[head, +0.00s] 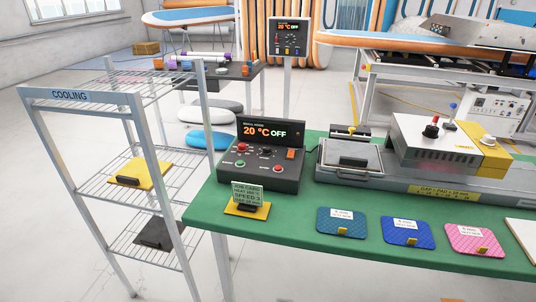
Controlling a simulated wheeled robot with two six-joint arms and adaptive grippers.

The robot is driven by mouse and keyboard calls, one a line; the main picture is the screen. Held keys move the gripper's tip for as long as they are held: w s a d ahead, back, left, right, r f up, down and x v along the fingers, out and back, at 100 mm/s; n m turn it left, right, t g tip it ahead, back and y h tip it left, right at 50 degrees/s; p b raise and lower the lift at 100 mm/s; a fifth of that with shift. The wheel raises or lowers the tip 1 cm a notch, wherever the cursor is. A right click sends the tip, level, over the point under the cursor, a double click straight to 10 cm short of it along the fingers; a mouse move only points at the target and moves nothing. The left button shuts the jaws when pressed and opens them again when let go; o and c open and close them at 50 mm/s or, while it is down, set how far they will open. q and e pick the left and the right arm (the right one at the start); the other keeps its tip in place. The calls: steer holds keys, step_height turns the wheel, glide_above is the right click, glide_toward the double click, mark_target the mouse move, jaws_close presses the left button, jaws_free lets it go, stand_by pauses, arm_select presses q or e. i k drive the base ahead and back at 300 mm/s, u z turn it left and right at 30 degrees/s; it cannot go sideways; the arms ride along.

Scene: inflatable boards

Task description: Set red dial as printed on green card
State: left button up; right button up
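A dark control box (285,182) stands on the left end of the green table. Its display (264,132) reads 20 °C OFF. A red dial (242,148) is on the upper left of its sloped panel; its pointer and scale are too small to read. A black knob (266,153) is to the right of the dial. A green job card (247,194) stands upright in front of the box in a holder on a yellow base (240,211). It has printed lines on heat and speed; the numbers are too small to read surely. Neither of my grippers is in view.
A grey press plate (349,156) and a white machine (446,144) with a red-topped knob stand behind. Blue, dark blue and pink pads (474,240) lie along the front of the green table (300,226). A wire cooling rack (130,185) stands close on the left.

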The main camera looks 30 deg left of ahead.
mark_target(242, 146)
steer(key=u, duration=0.05)
steer(key=k, duration=0.5)
steer(key=u, duration=0.65)
steer(key=i, duration=0.35)
steer(key=u, duration=0.45)
